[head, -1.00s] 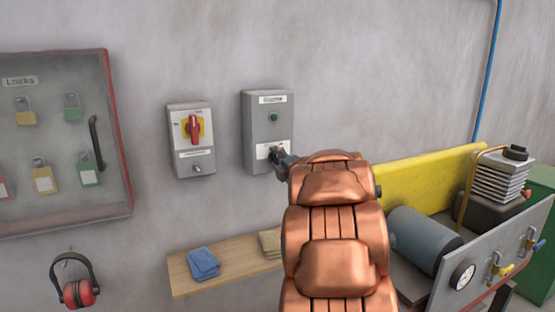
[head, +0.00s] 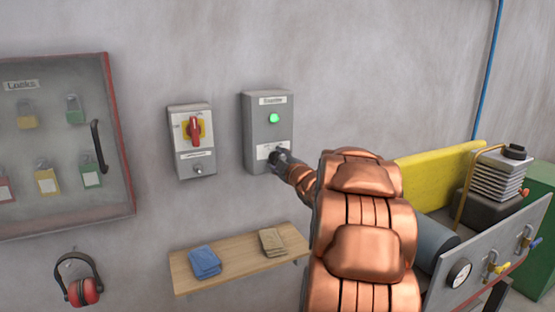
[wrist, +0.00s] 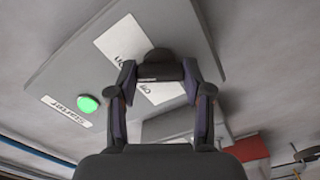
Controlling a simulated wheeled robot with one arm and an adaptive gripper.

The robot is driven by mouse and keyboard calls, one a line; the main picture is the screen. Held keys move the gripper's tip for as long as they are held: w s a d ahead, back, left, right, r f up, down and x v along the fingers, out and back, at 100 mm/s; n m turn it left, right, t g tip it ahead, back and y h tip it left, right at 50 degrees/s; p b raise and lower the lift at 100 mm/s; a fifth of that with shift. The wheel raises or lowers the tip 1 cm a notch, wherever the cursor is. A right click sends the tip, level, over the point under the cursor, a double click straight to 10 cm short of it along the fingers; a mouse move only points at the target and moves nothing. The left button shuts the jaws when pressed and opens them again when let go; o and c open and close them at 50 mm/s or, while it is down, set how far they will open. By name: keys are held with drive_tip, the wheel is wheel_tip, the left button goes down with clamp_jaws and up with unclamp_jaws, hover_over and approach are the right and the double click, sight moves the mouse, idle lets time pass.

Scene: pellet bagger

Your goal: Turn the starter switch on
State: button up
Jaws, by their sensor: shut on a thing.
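The grey starter box (head: 257,130) hangs on the wall in the middle of the head view. Its round lamp (head: 274,118) glows bright green, and the lit lamp also shows in the wrist view (wrist: 87,103). A white label sits below the lamp. In the wrist view, the black switch knob (wrist: 160,62) lies on the white on/off plate (wrist: 125,45). My gripper (wrist: 158,84) has its two fingers on either side of the knob and is shut on it. In the head view, my gripper (head: 279,158) partly hides the knob and plate.
A red-and-yellow rotary isolator (head: 194,130) is left of the starter box. A lock cabinet (head: 120,150) and red ear defenders (head: 84,291) are farther left. A wooden shelf (head: 235,262) with folded cloths is below. Machinery with a yellow panel (head: 440,165) stands at the right.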

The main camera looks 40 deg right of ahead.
idle(0.5)
drive_tip(key=o, duration=1.2)
drive_tip(key=shift+c, duration=0.2)
drive_tip(key=v, duration=1.2)
drive_tip(key=shift+w+a, duration=0.1)
